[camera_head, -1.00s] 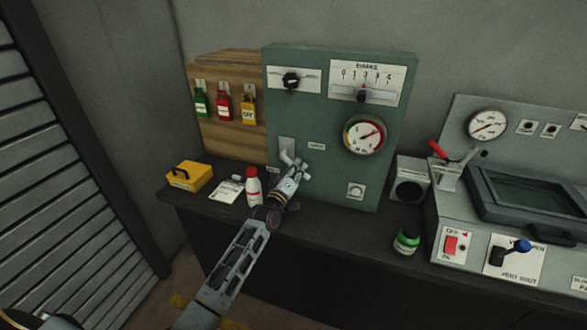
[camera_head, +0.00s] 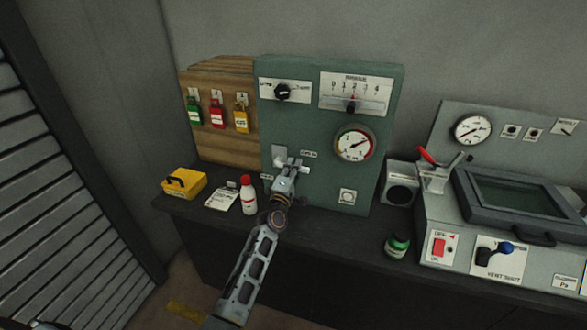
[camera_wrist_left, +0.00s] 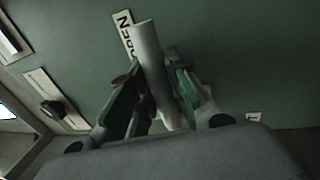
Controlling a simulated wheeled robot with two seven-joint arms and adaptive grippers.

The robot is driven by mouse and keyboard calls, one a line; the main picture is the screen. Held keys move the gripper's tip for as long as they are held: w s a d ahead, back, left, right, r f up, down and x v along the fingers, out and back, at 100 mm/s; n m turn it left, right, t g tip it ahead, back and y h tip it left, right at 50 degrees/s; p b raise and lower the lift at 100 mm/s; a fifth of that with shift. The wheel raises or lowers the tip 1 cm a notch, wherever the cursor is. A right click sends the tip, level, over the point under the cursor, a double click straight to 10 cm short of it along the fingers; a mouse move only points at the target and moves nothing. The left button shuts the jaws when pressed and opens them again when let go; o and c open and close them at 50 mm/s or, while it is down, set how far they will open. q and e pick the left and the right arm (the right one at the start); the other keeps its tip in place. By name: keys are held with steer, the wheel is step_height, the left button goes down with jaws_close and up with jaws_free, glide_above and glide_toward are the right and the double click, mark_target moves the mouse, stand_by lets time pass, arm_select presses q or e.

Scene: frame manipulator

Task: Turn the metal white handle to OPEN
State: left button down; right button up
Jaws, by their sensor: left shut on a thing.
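The white metal handle (camera_head: 303,167) sits on the front of the green panel, at a small pale plate (camera_head: 279,154). A small label (camera_head: 309,154) is just right of it. My left gripper (camera_head: 290,168) is at the handle and hides part of it. In the left wrist view the handle is a pale round bar (camera_wrist_left: 151,65) between the two fingers of the left gripper (camera_wrist_left: 155,100), which is shut on it. The bar's end lies beside and partly over a label (camera_wrist_left: 122,24) that seems to read OPEN.
The green panel (camera_head: 235,185) stands on a dark bench with a dial gauge (camera_head: 355,143) and a black knob (camera_head: 283,92). A green jar (camera_head: 397,245) and a grey console stand right.

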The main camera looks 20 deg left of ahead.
arm_select(q)
steer(key=shift+r, duration=0.2)
steer(key=c, duration=1.3)
jaws_free()
steer(key=shift+f, duration=0.1)
steer(key=shift+c, duration=0.2)
steer(key=s+f, duration=0.2)
steer(key=s, duration=0.9)
steer(key=shift+s+a+f, duration=0.15)
steer(key=shift+s+a, duration=0.05)
steer(key=shift+s, duration=0.15)
